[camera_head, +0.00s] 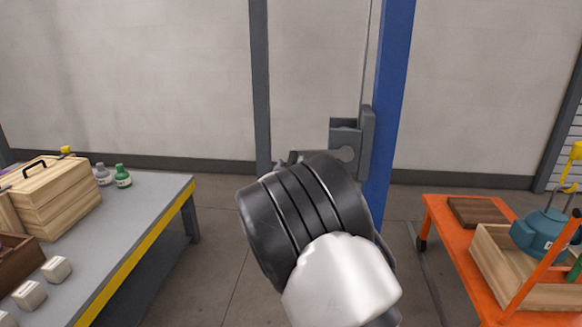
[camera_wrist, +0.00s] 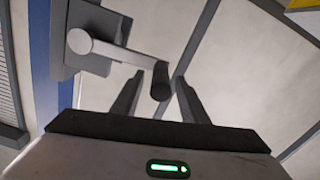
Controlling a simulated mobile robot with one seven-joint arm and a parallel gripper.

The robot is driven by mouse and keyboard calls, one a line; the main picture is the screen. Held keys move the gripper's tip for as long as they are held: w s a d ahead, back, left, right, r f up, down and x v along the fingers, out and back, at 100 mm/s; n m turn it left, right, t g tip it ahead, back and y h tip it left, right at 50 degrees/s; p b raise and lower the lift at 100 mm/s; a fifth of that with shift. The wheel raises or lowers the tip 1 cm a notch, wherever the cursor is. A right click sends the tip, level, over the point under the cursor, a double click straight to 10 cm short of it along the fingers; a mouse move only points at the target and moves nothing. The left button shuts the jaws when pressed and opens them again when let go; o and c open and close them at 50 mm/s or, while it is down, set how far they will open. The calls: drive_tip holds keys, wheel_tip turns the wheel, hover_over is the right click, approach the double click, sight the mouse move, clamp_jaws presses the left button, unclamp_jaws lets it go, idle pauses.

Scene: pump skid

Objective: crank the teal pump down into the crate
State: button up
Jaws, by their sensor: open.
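The teal pump (camera_head: 538,234) is at the right in the head view, under a yellow hook (camera_head: 576,152). Its lower part is hidden by the wooden crate (camera_head: 493,262) and an orange bar; I cannot tell whether it touches the crate floor. The grey winch box (camera_head: 346,136) sits on the blue post, and shows in the wrist view (camera_wrist: 88,52). Its crank arm ends in a dark handle (camera_wrist: 160,82). My gripper (camera_wrist: 154,86) is open, with one finger on each side of the handle in the picture. Contact cannot be told.
The blue post (camera_head: 390,90) rises behind my arm. An orange cart (camera_head: 452,240) carries the crate and a brown board (camera_head: 480,211). At the left, a grey workbench (camera_head: 150,200) holds a wooden toolbox (camera_head: 55,195), bottles and white blocks. Floor shows between bench and cart.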

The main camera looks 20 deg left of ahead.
drive_tip(key=shift+w+a, duration=0.1)
drive_tip(key=shift+w, duration=0.25)
clamp_jaws()
drive_tip(key=shift+f, duration=0.1)
